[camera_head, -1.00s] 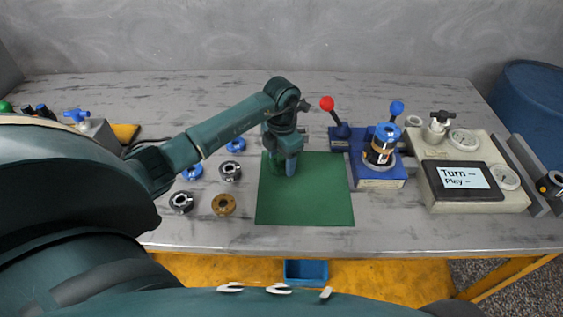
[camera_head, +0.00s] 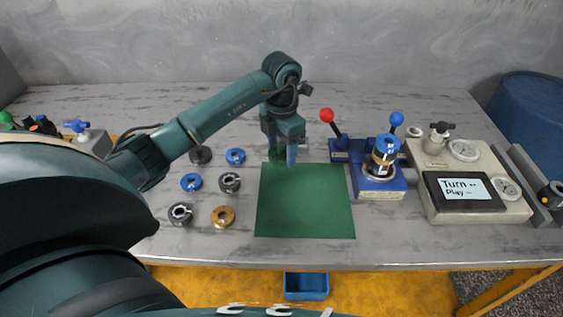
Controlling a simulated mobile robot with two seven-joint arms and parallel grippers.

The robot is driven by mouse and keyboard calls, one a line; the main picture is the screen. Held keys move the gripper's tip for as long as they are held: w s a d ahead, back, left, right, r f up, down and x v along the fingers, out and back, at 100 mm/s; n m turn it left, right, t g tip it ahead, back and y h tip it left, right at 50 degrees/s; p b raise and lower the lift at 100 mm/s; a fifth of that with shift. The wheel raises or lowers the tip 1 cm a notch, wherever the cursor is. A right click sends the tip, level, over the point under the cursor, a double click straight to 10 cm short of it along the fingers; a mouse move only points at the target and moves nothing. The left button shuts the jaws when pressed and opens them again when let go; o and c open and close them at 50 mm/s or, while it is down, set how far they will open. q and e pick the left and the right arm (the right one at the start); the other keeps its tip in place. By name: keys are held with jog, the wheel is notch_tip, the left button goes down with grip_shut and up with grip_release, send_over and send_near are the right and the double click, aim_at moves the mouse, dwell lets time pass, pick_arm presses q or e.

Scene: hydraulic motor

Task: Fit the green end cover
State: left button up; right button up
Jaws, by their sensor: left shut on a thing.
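The green end cover (camera_head: 276,154) shows only in part, as a dark green shape at the fingers of my left gripper (camera_head: 284,156). The gripper is shut on it, pointing down near the back left edge of the green mat (camera_head: 305,205); the fingers hide much of the cover. The motor assembly (camera_head: 384,152), with a blue upper part and a dark banded body, stands upright in the blue fixture (camera_head: 380,190) to the right. My right gripper is not in view.
Blue, dark and brass rings lie left of the mat, including a brass one (camera_head: 222,216). Levers with red (camera_head: 326,115) and blue (camera_head: 396,119) knobs rise by the fixture. A gauge box with a display (camera_head: 464,190) stands at right. The mat is clear.

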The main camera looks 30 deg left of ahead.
aim_at(282, 146)
pick_arm(q)
jog(key=shift+r, duration=1.2)
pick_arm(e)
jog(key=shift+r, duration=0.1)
pick_arm(q)
jog(key=shift+r, duration=0.1)
jog(key=shift+r+p, duration=0.65)
jog(key=shift+r, duration=0.05)
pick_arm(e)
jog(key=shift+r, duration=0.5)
